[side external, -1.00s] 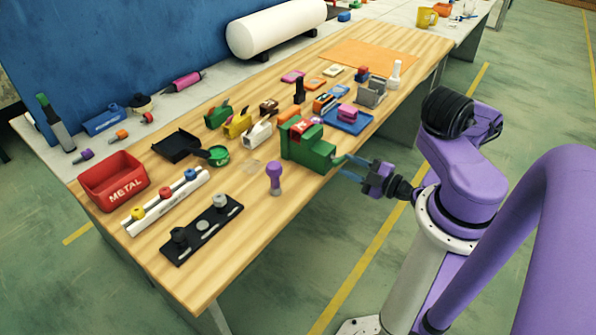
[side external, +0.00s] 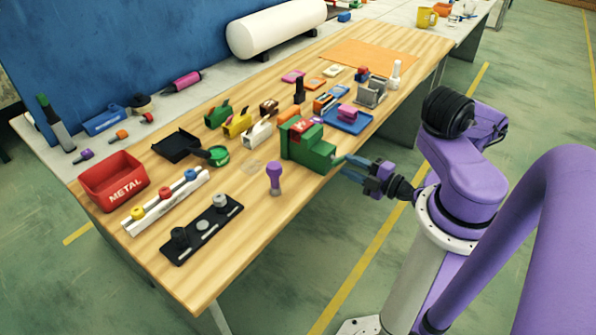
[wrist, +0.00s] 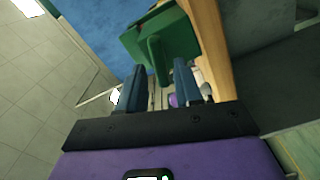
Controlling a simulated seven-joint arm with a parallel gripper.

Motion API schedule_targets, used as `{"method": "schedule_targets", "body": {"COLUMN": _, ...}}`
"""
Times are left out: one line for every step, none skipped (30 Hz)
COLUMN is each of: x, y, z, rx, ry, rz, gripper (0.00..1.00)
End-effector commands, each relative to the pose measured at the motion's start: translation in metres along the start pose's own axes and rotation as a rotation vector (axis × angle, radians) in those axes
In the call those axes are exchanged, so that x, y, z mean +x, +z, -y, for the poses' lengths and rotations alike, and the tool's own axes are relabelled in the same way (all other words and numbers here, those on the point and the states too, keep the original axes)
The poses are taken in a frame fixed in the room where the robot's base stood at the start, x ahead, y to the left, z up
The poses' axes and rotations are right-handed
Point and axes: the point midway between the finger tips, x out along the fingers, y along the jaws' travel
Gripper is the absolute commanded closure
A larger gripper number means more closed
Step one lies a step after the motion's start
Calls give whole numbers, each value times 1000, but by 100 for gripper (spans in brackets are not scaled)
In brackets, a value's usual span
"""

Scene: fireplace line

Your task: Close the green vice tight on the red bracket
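The green vice (side external: 312,155) stands at the table's near edge, and it also shows in the wrist view (wrist: 172,36). The red bracket (side external: 299,126) sits at the top of its jaws; I cannot tell how tightly they close on it. The vice's handle (wrist: 155,62) sticks out past the table edge towards my gripper (side external: 349,167). In the wrist view, my gripper's two blue fingers (wrist: 160,70) are apart, with the handle's end between or just beyond their tips. Contact cannot be made out.
A purple-knobbed tool (side external: 274,176) stands left of the vice. A blue tray (side external: 348,124) lies behind it on the right. Coloured clamps (side external: 238,124) stand behind it. The floor space beside the table's near edge is clear around my gripper.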

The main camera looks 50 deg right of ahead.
Motion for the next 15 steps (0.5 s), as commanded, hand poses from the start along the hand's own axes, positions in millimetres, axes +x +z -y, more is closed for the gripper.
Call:
{"method": "schedule_targets", "body": {"x": 3, "y": -1, "z": 1, "rx": -2, "ry": -4, "rz": -5, "gripper": 66}}
{"method": "schedule_targets", "body": {"x": 4, "y": 0, "z": 1, "rx": -3, "ry": -4, "rz": -5, "gripper": 66}}
{"method": "schedule_targets", "body": {"x": 6, "y": -1, "z": 1, "rx": -2, "ry": -5, "rz": -5, "gripper": 66}}
{"method": "schedule_targets", "body": {"x": 8, "y": -1, "z": 1, "rx": -2, "ry": -5, "rz": -5, "gripper": 66}}
{"method": "schedule_targets", "body": {"x": 9, "y": 0, "z": 1, "rx": -1, "ry": -6, "rz": -4, "gripper": 66}}
{"method": "schedule_targets", "body": {"x": 11, "y": 0, "z": 1, "rx": -2, "ry": -5, "rz": -4, "gripper": 66}}
{"method": "schedule_targets", "body": {"x": 13, "y": -1, "z": 1, "rx": -2, "ry": -5, "rz": -5, "gripper": 66}}
{"method": "schedule_targets", "body": {"x": 14, "y": -1, "z": 1, "rx": -2, "ry": -4, "rz": -5, "gripper": 66}}
{"method": "schedule_targets", "body": {"x": 16, "y": -1, "z": 1, "rx": -2, "ry": -4, "rz": -5, "gripper": 66}}
{"method": "schedule_targets", "body": {"x": 18, "y": -1, "z": 1, "rx": -1, "ry": -3, "rz": -4, "gripper": 66}}
{"method": "schedule_targets", "body": {"x": 18, "y": -1, "z": 0, "rx": -2, "ry": -2, "rz": -4, "gripper": 66}}
{"method": "schedule_targets", "body": {"x": 20, "y": -1, "z": 0, "rx": -2, "ry": -2, "rz": -3, "gripper": 66}}
{"method": "schedule_targets", "body": {"x": 20, "y": 0, "z": 0, "rx": -2, "ry": 0, "rz": -3, "gripper": 66}}
{"method": "schedule_targets", "body": {"x": 21, "y": 0, "z": 0, "rx": -2, "ry": 1, "rz": -2, "gripper": 66}}
{"method": "schedule_targets", "body": {"x": 21, "y": 0, "z": 0, "rx": -1, "ry": 1, "rz": -2, "gripper": 66}}
